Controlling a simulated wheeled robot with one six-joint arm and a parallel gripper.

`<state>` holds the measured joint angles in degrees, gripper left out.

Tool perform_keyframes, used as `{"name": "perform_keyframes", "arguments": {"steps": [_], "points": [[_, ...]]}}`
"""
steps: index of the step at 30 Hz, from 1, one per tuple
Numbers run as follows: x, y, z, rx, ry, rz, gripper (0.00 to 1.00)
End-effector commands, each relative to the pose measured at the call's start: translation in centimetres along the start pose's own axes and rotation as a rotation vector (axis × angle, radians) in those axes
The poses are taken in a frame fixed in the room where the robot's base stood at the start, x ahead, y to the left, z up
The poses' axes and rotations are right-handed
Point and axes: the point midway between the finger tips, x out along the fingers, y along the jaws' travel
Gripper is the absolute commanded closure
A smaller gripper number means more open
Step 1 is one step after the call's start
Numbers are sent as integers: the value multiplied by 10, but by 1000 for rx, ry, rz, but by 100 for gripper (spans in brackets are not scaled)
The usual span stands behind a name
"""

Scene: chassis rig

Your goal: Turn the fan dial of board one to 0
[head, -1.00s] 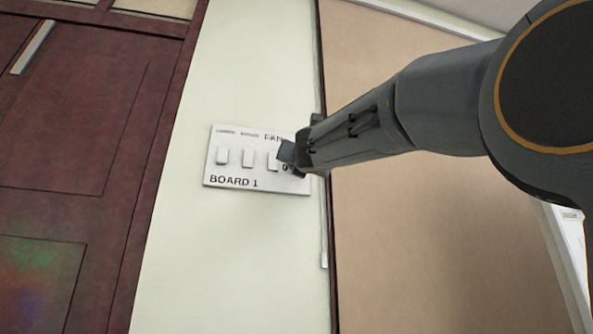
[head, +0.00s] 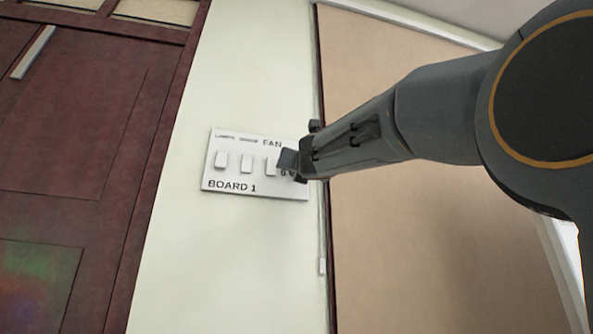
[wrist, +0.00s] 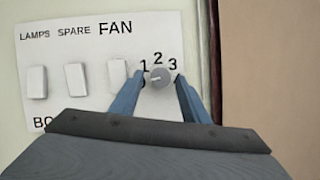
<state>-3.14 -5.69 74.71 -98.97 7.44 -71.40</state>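Board one (head: 232,187) is a white panel on the pale wall, lettered BOARD 1; it fills much of the wrist view (wrist: 60,60). Its fan dial (wrist: 158,78) is a small round grey knob at the panel's right, with 1, 2 and 3 around its top. The 0 is mostly hidden by my left finger. I cannot clearly tell where the dial points. My gripper (wrist: 160,80) is open, its blue-grey fingers on either side of the dial with small gaps visible. In the head view my gripper (head: 288,162) covers the dial.
Three white rocker switches stand left of the dial: lamps (wrist: 37,82), spare (wrist: 75,79) and one under FAN (wrist: 118,74). A dark red door (head: 75,130) is at the left. A tan panel (head: 430,230) with a dark edge lies right of the board.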

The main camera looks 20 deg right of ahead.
Motion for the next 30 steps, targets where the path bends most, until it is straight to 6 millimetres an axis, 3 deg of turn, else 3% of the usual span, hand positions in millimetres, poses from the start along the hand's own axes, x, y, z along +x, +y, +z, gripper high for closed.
{"name": "perform_keyframes", "arguments": {"steps": [8,21,30], "points": [[-6,0,1,1,-2,1,58],[-66,0,0,1,-1,1,58],[-78,0,0,0,0,0,58]]}}
